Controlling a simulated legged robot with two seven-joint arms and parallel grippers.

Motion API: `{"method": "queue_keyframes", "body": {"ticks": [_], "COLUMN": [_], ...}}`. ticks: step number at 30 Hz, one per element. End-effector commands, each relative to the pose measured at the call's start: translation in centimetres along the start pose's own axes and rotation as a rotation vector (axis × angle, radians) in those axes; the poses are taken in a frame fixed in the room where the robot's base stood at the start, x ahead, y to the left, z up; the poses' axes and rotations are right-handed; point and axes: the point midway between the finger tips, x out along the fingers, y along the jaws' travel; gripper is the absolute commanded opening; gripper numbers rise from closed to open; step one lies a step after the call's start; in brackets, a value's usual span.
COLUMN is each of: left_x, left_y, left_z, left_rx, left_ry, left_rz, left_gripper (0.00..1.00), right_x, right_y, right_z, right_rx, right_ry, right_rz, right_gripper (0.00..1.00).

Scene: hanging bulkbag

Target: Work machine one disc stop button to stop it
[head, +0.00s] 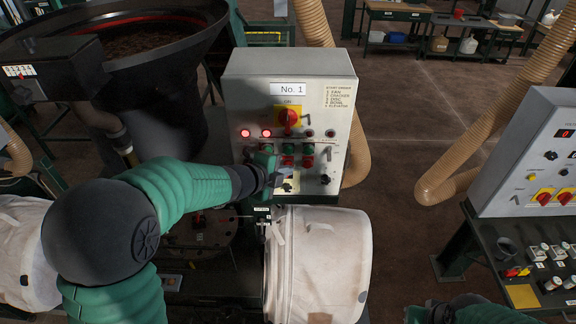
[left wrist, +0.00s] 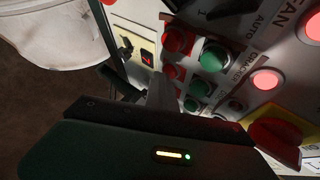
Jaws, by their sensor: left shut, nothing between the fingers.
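The grey control panel (head: 330,90) labelled No. 1 stands at the centre of the head view. It has a row of green buttons with red buttons below. In the left wrist view several green buttons (left wrist: 213,58) and red buttons (left wrist: 178,40) show sideways, with a CRACKER label by one green button. The middle red button (left wrist: 173,72) is close beyond my fingertips; its label is unreadable. My left gripper (head: 280,178) is shut and empty, in front of the panel's lower left, hiding part of it. I cannot tell whether it touches anything. My right gripper is not visible; only part of that arm shows.
Two red lamps (head: 245,133) glow on the panel, below a yellow-and-red rotary switch (head: 289,116). Another grey console (head: 535,150) stands at right, and a large dark bowl (head: 150,60) at left. Floor between is clear.

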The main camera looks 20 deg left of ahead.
Motion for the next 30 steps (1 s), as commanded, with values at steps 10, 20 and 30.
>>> {"method": "queue_keyframes", "body": {"ticks": [10,20,30], "left_x": [-1.1,-1.3,-3.7], "left_y": [0.9,1.1,2.8], "left_z": [-0.8,-1.0,-2.7], "left_rx": [0.000,0.000,0.000], "left_ry": [-0.001,0.000,0.000], "left_rz": [-0.001,-0.001,-0.001], "left_gripper": [0.00,0.00,0.00], "right_x": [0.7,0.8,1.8], "right_y": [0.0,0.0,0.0], "right_z": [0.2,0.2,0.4], "right_rx": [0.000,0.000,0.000], "right_ry": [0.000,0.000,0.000], "right_rz": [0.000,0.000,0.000], "right_gripper": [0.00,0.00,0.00]}}
